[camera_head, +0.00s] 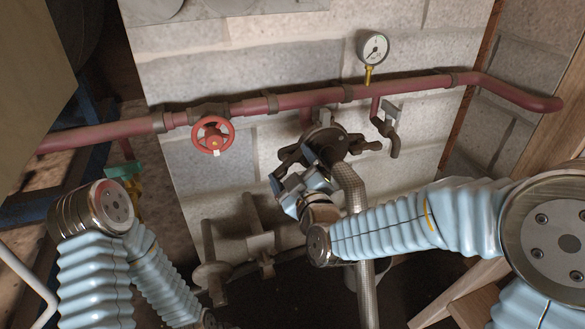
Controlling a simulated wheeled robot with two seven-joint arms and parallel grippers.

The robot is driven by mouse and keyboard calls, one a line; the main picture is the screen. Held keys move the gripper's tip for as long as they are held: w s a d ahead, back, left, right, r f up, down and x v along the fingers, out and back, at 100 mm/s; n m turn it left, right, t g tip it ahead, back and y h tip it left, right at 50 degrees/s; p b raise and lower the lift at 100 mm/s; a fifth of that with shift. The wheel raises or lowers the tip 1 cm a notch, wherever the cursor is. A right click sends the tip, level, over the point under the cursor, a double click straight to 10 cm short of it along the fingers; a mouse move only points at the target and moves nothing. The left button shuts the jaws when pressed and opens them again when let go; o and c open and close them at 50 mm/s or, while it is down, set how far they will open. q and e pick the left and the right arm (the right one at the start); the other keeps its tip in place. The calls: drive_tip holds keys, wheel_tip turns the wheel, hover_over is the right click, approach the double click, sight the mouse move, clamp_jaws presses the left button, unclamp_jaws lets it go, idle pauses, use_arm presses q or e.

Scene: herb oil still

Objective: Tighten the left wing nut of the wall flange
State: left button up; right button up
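The wall flange (328,138) is a dark metal fitting on the block wall, just below the red pipe. My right gripper (307,162) is at the flange's lower left side, pointing up at it. Its body and dark fingers cover that part of the flange.
A red pipe (275,104) runs across the wall, with a red handwheel valve (212,135), a pressure gauge (373,48) and a small tap (387,127). A braided hose (352,185) hangs from the flange beside my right gripper. Grey pipework (212,272) stands below.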

drive_tip(key=shift+c, duration=0.4)
drive_tip(key=shift+f+m+b, duration=0.15)
drive_tip(key=shift+m+b, duration=0.15)
drive_tip(key=shift+b, duration=0.1)
drive_tip(key=m+b, duration=0.2)
drive_tip(key=b, duration=0.1)
drive_tip(key=shift+f, duration=0.1)
drive_tip(key=m+b, duration=0.2)
drive_tip(key=shift+m, duration=0.4)
drive_tip(key=shift+m+b, duration=1.2)
drive_tip(key=shift+m, duration=0.2)
drive_tip(key=shift+r, duration=0.2)
drive_tip(key=o, duration=0.8)
